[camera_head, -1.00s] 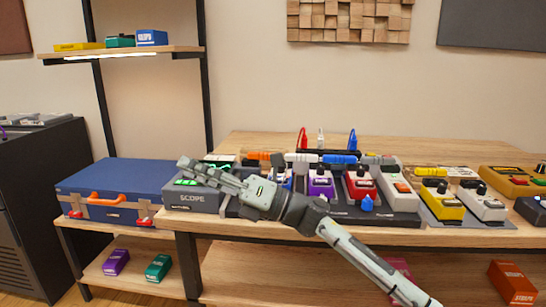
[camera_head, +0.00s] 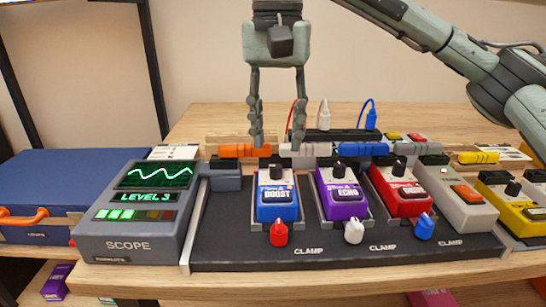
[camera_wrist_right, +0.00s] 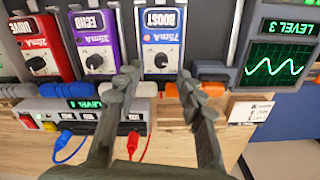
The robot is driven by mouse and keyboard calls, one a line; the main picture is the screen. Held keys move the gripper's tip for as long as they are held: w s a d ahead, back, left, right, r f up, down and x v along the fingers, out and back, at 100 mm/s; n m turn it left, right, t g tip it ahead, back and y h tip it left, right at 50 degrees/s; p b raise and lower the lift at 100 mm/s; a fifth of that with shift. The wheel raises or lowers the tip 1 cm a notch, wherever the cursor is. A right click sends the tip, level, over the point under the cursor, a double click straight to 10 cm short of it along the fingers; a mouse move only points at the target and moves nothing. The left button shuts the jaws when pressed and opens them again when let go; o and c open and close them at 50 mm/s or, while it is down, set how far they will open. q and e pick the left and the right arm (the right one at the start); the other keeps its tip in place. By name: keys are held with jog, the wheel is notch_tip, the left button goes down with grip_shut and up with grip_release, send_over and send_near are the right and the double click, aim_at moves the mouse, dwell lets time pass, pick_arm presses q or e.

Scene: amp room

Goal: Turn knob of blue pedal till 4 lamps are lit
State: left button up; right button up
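The blue BOOST pedal (camera_head: 277,209) stands on the dark pedal board, its black knob (camera_head: 276,171) on top at the back. My right gripper (camera_head: 270,140) points down behind and above the knob, fingers apart and empty. In the right wrist view the blue pedal (camera_wrist_right: 165,22) and its knob (camera_wrist_right: 161,61) show between the open fingertips (camera_wrist_right: 159,79), not gripped. The grey scope (camera_head: 135,228) reads LEVEL 3. Its lamp row (camera_head: 134,214) shows green lamps lit on the left and dim reddish ones on the right. My left gripper is not in view.
A purple ECHO pedal (camera_head: 343,195) and a red pedal (camera_head: 402,191) stand right of the blue one. Red (camera_head: 278,233), white and blue clamp knobs line the board's front. Orange (camera_head: 240,150) and other coloured plugs lie behind. A blue case (camera_head: 38,190) is at left.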

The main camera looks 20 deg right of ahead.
aim_at(276, 166)
notch_tip(276, 166, down, 5)
jog(key=shift+f, duration=0.1)
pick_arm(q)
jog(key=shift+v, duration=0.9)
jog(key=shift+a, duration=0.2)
pick_arm(e)
grip_shut()
